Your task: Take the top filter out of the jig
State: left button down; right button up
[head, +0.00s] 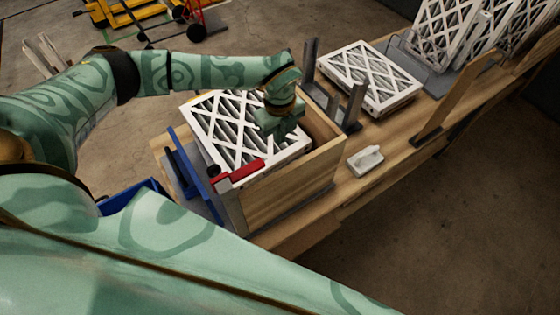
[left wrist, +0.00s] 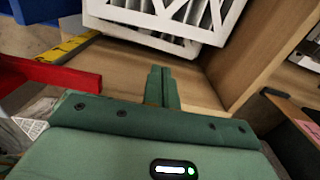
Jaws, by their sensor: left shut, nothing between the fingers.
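Two dark upright posts, seemingly the jig (head: 355,104), stand on the bench. A white-framed filter (head: 372,76) with a crossed lattice lies flat beside them, at their right. Another white lattice filter (head: 230,130) lies in the open wooden box. My left gripper (head: 282,122) is over the right part of the box, and its arm covers some of that filter. In the left wrist view its fingers (left wrist: 162,78) are together and empty, with a filter's edge (left wrist: 165,25) just ahead; I cannot tell whether they touch. My right gripper is not in view.
Several filters (head: 450,30) stand upright at the back right.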

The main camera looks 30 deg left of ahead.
aim_at(271, 156)
pick_arm(q)
jog(key=f+b, duration=0.6)
jog(key=f, duration=1)
jog(key=shift+w+f, duration=0.15)
jog(key=shift+w, duration=0.05)
jog(key=shift+a, duration=0.1)
jog(key=shift+w+a, duration=0.35)
jog(key=shift+a, duration=0.3)
jog(key=shift+w+a, duration=0.4)
jog(key=shift+a, duration=0.3)
jog(key=shift+w+a, duration=0.35)
jog(key=shift+a, duration=0.3)
